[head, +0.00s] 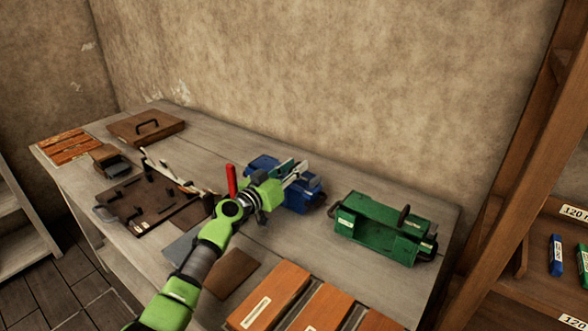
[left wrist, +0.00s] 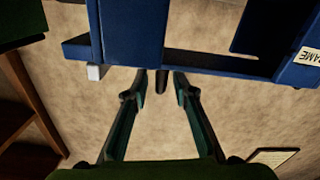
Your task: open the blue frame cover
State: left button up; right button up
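The blue frame (head: 311,199) stands on the workbench, partly hidden behind my left arm and gripper. In the left wrist view its blue body (left wrist: 195,60) fills the top, with a white label at the right. I cannot tell cover from body there. My left gripper (head: 298,172) is over the blue frame in the head view. In the left wrist view its two fingers (left wrist: 160,82) are apart, just short of the blue body. A short dark post shows between the fingertips, with gaps at both sides. My right gripper is in neither view.
A green frame (head: 380,228) with a dark handle stands to the right. A red upright handle (head: 231,180) is left of my gripper. A dark board (head: 137,205) and a lidded brown box (head: 146,127) lie left. Orange-brown boxes (head: 268,295) line the front. A shelf stands right.

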pick_arm(q)
grip_shut()
jog(key=shift+w+a+r+n+p, duration=0.1)
jog(key=shift+r+n+p, duration=0.1)
jog(key=shift+r+n, duration=0.25)
jog(key=shift+w+a+r+n+p, duration=0.1)
jog(key=shift+r+n+p, duration=0.05)
jog(key=shift+r+n, duration=0.25)
grip_release()
jog(key=v, duration=1.2)
